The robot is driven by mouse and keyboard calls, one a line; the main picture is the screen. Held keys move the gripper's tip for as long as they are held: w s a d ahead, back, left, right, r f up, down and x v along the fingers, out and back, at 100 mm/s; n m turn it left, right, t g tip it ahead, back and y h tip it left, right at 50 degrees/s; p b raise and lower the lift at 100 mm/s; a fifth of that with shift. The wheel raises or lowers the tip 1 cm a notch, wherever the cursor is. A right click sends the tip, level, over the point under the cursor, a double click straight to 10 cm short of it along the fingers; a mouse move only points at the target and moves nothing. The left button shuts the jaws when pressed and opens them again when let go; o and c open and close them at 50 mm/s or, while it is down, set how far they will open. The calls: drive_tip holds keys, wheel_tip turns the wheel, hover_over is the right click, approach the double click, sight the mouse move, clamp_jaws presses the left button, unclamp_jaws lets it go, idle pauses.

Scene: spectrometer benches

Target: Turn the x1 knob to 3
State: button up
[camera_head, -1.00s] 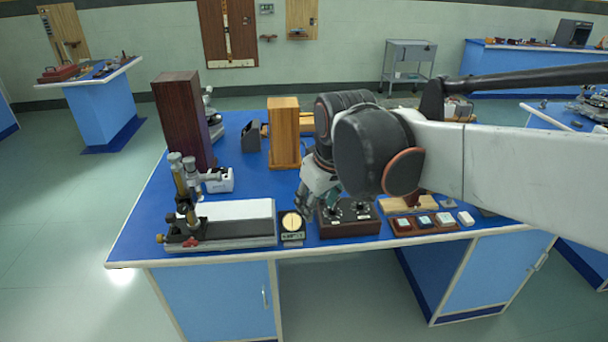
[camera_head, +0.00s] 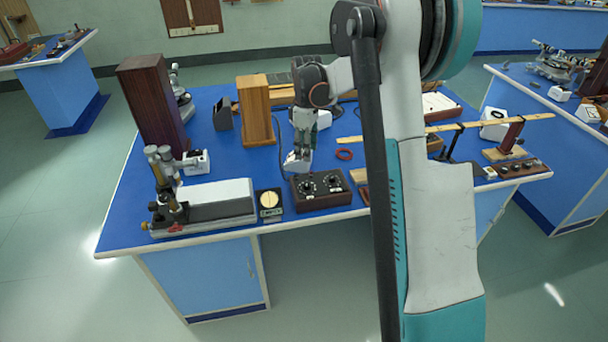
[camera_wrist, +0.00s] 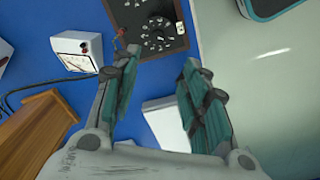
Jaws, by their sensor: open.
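A dark brown box (camera_head: 321,197) with two round black knobs stands near the front edge of the blue bench. Its left knob (camera_head: 308,187) and right knob (camera_head: 334,181) have pale scale marks, too small to read, so I cannot tell which is x1. My gripper (camera_head: 299,160) points down behind the box's left end, apart from it. In the wrist view my gripper (camera_wrist: 160,66) is open, with nothing held between its teal-padded fingers. The box (camera_wrist: 123,13) shows beyond the fingertips with a dial (camera_wrist: 160,24); the frame's top edge cuts it off.
A white meter (camera_wrist: 70,44) lies beside the box in the wrist view. A round yellow-faced instrument (camera_head: 270,202) stands left of the box. A wooden block (camera_head: 256,110) stands behind. A red ring (camera_head: 344,154) lies on the bench. My arm hides bench to the right.

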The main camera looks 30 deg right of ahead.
sight(307, 184)
drive_tip(key=f+b, duration=0.1)
drive_tip(key=f, duration=0.4)
drive_tip(key=f+b, duration=0.1)
drive_tip(key=f, duration=0.3)
drive_tip(key=f+b, duration=0.1)
drive_tip(key=f, duration=0.4)
drive_tip(key=shift+w+d+f, duration=0.2)
drive_tip(key=shift+d+f, duration=0.15)
clamp_jaws()
